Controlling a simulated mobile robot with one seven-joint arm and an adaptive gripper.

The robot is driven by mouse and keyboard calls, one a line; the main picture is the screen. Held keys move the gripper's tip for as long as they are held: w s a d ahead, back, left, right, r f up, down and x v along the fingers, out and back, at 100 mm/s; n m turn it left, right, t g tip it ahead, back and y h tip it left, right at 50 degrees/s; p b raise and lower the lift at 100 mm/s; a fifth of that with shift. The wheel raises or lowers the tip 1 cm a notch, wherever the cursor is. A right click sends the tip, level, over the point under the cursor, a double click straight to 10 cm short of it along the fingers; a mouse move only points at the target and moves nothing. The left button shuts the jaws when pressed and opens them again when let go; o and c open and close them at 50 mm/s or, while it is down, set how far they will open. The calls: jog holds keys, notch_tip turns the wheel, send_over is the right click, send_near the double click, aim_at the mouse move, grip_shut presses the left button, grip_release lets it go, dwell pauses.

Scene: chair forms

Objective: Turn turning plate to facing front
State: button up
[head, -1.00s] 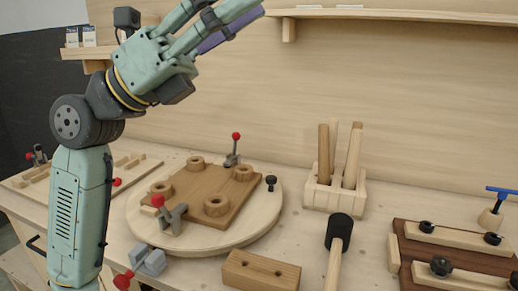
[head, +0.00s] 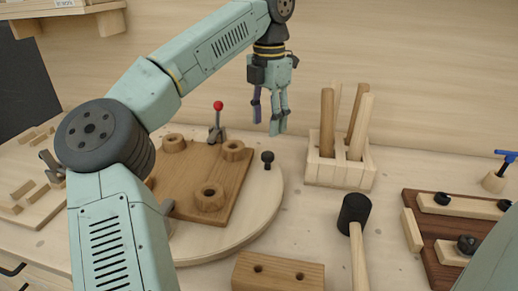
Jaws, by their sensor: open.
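The turning plate (head: 240,225) is a round pale wooden disc on the bench, partly hidden on its left by my arm. A brown board (head: 178,165) with several ring-shaped wooden bosses lies on it. A red-knobbed clamp (head: 217,125) stands at the board's back edge. A small black knob (head: 267,160) sticks up near the plate's right rim. My gripper (head: 267,128) points down, open and empty. It appears above the black knob in the picture, clear of the plate.
A wooden block holding upright sticks (head: 338,165) stands right of the plate. A black-headed mallet (head: 354,214) and a two-holed block (head: 278,273) lie in front. A dark board with pale bars (head: 440,235) is at the right. A shelf (head: 65,8) is at upper left.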

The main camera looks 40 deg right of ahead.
aim_at(268, 153)
jog(key=f, duration=0.3)
jog(key=f+p, duration=0.1)
jog(key=f, duration=0.6)
jog(key=shift+s+f+p, duration=0.1)
jog(key=shift+s+p, duration=0.15)
jog(key=shift+p, duration=0.05)
grip_shut()
dwell(0.4)
